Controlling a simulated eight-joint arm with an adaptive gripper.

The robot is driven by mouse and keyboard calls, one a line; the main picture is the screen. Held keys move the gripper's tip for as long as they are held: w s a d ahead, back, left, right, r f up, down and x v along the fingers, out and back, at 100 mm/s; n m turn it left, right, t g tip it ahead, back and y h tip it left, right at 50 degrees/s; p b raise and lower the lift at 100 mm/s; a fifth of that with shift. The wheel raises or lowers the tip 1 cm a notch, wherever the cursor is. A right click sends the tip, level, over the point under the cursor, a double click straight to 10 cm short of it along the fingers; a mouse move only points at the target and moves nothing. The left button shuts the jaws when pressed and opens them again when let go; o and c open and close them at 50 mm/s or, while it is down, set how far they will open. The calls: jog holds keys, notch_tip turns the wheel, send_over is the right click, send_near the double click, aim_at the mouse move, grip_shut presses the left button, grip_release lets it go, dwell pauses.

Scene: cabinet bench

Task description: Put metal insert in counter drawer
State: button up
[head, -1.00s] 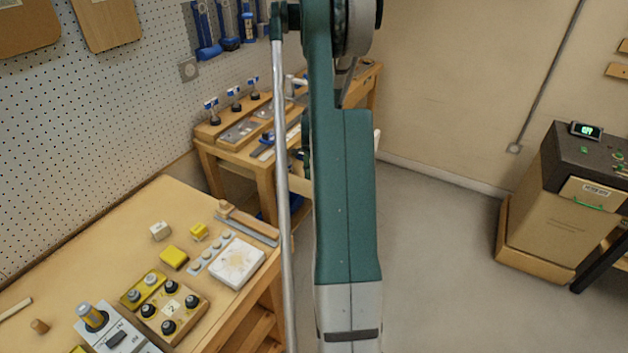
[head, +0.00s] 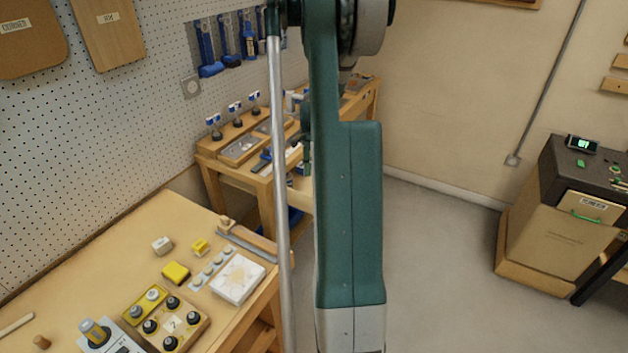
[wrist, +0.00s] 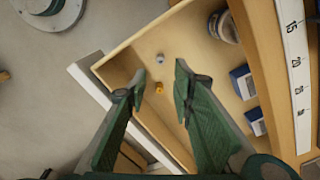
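In the wrist view an open wooden drawer (wrist: 118,62) lies below my gripper (wrist: 160,70). Its two green fingers are spread apart with nothing between them. Inside the drawer are a small grey metal piece (wrist: 160,58), which looks like the metal insert, and a small orange-brass piece (wrist: 159,88). Both show in the gap between the fingertips, on the drawer floor as far as I can tell. In the head view my arm hides the gripper and most of the drawer area at the far bench (head: 262,178).
The drawer also holds a round container (wrist: 222,27) and blue boxes (wrist: 243,82). A numbered strip (wrist: 297,75) runs along the counter edge. In the head view a near bench (head: 110,245) carries switch boxes and blocks. A dark-topped cabinet (head: 560,215) stands at right.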

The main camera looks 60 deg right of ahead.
jog(key=shift+r, duration=0.55)
dwell(0.5)
jog(key=w+a+r+n+t+h, duration=0.1)
jog(key=w+a+r+n, duration=0.2)
jog(key=a+r, duration=0.55)
jog(key=w+a+r+n+t, duration=0.1)
jog(key=w+a+r+n, duration=0.25)
jog(key=a, duration=0.95)
jog(key=w+a+r+n+t+h, duration=0.1)
jog(key=w+a+r+n, duration=0.4)
jog(key=a, duration=0.6)
jog(key=s+a+r+n+t, duration=0.1)
jog(key=s+a+r+n, duration=0.15)
jog(key=a, duration=0.75)
jog(key=s+a+r+n+t, duration=0.15)
jog(key=s+a+n, duration=0.25)
jog(key=a, duration=0.6)
jog(key=s+a+n+t+y, duration=0.1)
jog(key=s+a+n, duration=0.5)
jog(key=a, duration=0.8)
jog(key=shift+s+a+f+n+t+y, duration=0.4)
jog(key=shift+s+y, duration=0.1)
jog(key=shift+s, duration=1.15)
